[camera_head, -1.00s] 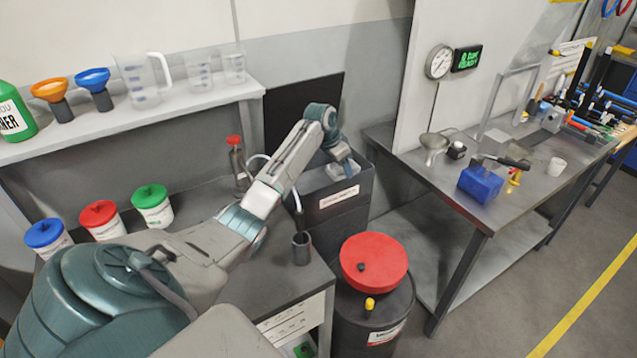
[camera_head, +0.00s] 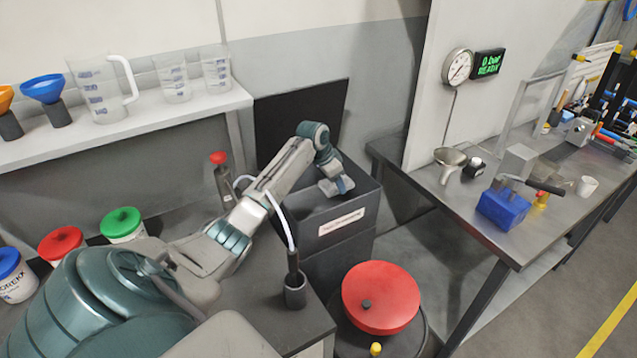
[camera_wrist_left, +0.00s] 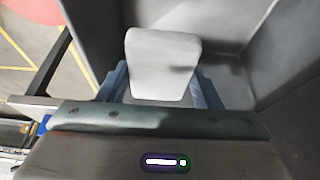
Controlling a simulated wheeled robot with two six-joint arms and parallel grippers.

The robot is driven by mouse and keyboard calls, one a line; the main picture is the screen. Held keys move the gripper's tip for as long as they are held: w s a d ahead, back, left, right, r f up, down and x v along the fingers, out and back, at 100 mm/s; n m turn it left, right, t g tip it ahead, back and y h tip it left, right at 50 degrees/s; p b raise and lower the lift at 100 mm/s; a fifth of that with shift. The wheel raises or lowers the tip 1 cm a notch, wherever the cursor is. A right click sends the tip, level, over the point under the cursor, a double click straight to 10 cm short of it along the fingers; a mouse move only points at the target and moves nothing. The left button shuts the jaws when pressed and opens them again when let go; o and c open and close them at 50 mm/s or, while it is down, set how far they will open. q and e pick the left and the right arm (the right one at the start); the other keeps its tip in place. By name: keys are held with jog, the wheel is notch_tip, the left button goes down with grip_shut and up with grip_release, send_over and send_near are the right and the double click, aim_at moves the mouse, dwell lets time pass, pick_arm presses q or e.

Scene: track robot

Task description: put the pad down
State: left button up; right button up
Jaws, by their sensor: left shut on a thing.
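My left gripper (camera_head: 338,186) is over the open top of a dark grey bin (camera_head: 345,246) with a white label on its front. In the left wrist view, a pale grey, flat pad (camera_wrist_left: 162,62) with rounded corners sits between the two fingers of my left gripper (camera_wrist_left: 162,92), which is shut on it. The bin's dark inner walls (camera_wrist_left: 285,50) surround it on the right and behind. In the head view the gripper mostly hides the pad, and I cannot tell whether it touches the bin floor. My right gripper is not in view.
A drum with a red lid (camera_head: 380,297) stands in front of the bin. A metal workbench (camera_head: 535,240) with a blue block (camera_head: 503,208) and a funnel (camera_head: 450,160) is on the right. A shelf (camera_head: 180,118) with measuring jugs is at left. A raised black lid (camera_head: 300,120) stands behind the bin.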

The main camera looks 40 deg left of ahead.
pick_arm(q)
notch_tip(320, 180, down, 5)
jog(key=b, duration=0.4)
jog(key=shift+w+a+f, duration=0.15)
notch_tip(320, 180, down, 9)
jog(key=shift+r+p, duration=0.15)
jog(key=shift+p, duration=0.7)
jog(key=shift+f, duration=0.6)
jog(key=o, duration=0.9)
jog(key=shift+r, duration=0.15)
jog(key=b+v, duration=0.1)
jog(key=v, duration=1)
jog(key=shift+s+r, duration=0.25)
jog(key=shift+r, duration=0.1)
